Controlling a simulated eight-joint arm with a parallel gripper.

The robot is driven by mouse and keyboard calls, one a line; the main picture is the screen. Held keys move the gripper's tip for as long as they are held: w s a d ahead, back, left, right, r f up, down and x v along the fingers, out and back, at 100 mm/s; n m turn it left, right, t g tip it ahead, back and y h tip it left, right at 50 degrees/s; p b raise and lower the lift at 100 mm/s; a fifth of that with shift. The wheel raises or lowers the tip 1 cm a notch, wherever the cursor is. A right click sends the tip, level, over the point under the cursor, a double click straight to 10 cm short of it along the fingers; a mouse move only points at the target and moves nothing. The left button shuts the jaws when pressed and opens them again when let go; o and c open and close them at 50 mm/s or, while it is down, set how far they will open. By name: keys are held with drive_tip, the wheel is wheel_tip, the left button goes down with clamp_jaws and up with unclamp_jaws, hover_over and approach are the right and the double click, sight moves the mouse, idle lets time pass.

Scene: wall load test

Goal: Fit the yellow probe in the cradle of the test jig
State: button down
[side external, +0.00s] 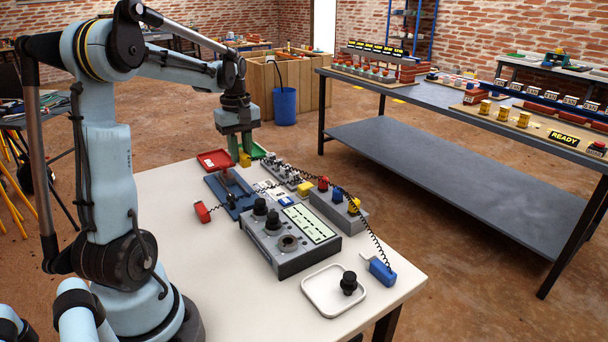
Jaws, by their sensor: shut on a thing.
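My gripper (240,153) is at the far end of the white table, pointing down. It is shut on the yellow probe (245,160), of which only a small yellow part shows below the fingers. The gripper is beyond a blue fixture (221,192) with a brown upright part, which looks like the test jig. Its cradle is too small to make out. The probe looks apart from the fixture. A red probe (202,211) lies at the table's left edge, and a blue probe (380,269) lies at its right edge.
A grey control box (290,239) with black knobs fills the table's middle. A smaller grey box (337,210) with coloured tops is behind it, with black coiled cords nearby. A white tray (320,300) holds a black knob.

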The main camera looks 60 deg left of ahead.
approach(246, 203)
drive_tip(key=shift+f, duration=1.95)
drive_tip(key=shift+f, duration=0.75)
idle(0.7)
drive_tip(key=shift+d, duration=0.15)
idle(1.1)
drive_tip(key=shift+d+f, duration=0.1)
drive_tip(key=shift+f, duration=0.3)
drive_tip(key=c, duration=0.8)
unclamp_jaws()
drive_tip(key=shift+c, duration=0.2)
drive_tip(key=shift+s, duration=0.1)
drive_tip(key=shift+a, duration=0.2)
drive_tip(key=c, duration=0.3)
